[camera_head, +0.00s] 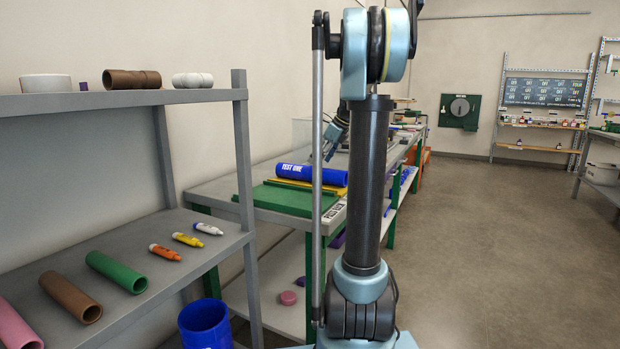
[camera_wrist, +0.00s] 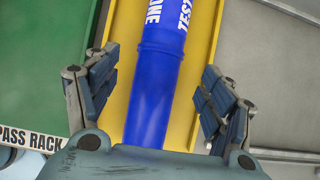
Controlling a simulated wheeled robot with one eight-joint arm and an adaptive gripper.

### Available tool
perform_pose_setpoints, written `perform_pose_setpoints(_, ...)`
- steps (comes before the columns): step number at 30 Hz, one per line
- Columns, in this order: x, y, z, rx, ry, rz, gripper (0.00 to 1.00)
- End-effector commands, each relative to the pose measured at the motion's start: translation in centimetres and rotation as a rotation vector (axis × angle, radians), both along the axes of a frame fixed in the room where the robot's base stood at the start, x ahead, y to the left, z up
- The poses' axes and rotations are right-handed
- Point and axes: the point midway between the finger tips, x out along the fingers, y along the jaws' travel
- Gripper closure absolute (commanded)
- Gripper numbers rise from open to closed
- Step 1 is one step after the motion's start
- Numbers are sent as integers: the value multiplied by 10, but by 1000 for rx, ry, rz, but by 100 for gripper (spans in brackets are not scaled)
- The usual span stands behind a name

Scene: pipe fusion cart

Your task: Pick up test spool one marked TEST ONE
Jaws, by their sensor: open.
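The test spool (camera_head: 311,174) is a blue tube with white "TEST ONE" lettering. It lies on its side on the cart, on a yellow tray beside a green rack. In the wrist view the spool (camera_wrist: 160,75) runs lengthwise up the picture over the yellow tray (camera_wrist: 207,32), with "TEST" and "ONE" partly readable near the top. My gripper (camera_wrist: 155,85) is open, with one finger on each side of the spool and a visible gap to it on both sides. In the head view my gripper (camera_head: 336,134) shows partly behind the arm, above the spool.
The green rack (camera_head: 290,200), labelled PASS RACK in the wrist view, lies left of the yellow tray. A grey shelf (camera_head: 215,245) with coloured tubes and markers stands at the left. A blue bin (camera_head: 205,325) is on the floor. The floor at the right is clear.

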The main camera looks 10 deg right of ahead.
Motion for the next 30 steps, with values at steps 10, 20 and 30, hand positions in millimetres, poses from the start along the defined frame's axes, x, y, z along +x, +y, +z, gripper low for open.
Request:
perform_pose_setpoints(10, 9, 12, -26, 0, 0, 1, 25)
perform_pose_setpoints(20, 23, 28, -53, 0, 0, 2, 25)
perform_pose_setpoints(30, 27, 35, -68, -1, 0, 2, 25)
